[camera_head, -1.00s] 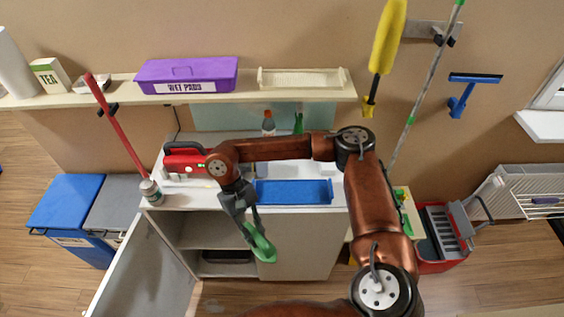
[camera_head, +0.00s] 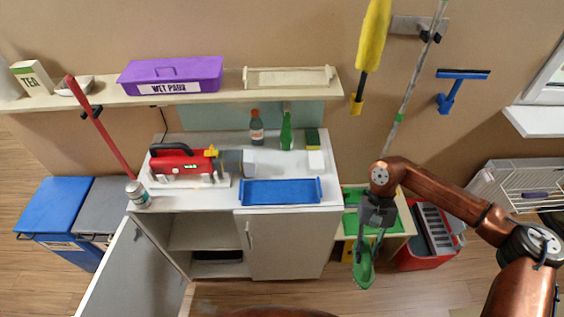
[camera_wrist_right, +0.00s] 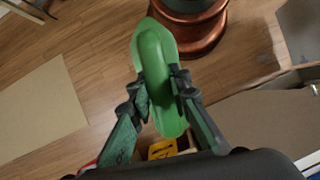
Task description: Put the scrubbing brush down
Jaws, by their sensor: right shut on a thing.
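The green scrubbing brush (camera_head: 365,268) is held in my right gripper (camera_head: 369,243), hanging in front of the low shelf unit at the right of the cabinet. In the right wrist view, the brush (camera_wrist_right: 158,75) sits between the two fingers of the gripper (camera_wrist_right: 160,92), which are shut on its sides. Its bristles cannot be made out. Beneath and behind the gripper is a low wooden unit with green trays (camera_head: 352,222). My left gripper is not in view.
A blue tray (camera_head: 280,192) lies on the white cabinet top, with a red machine (camera_head: 182,160) to its left and bottles behind. The cabinet's left door (camera_head: 130,270) stands open. A red bucket (camera_head: 428,254) stands right of the low unit. A mat (camera_wrist_right: 38,120) lies on the floor.

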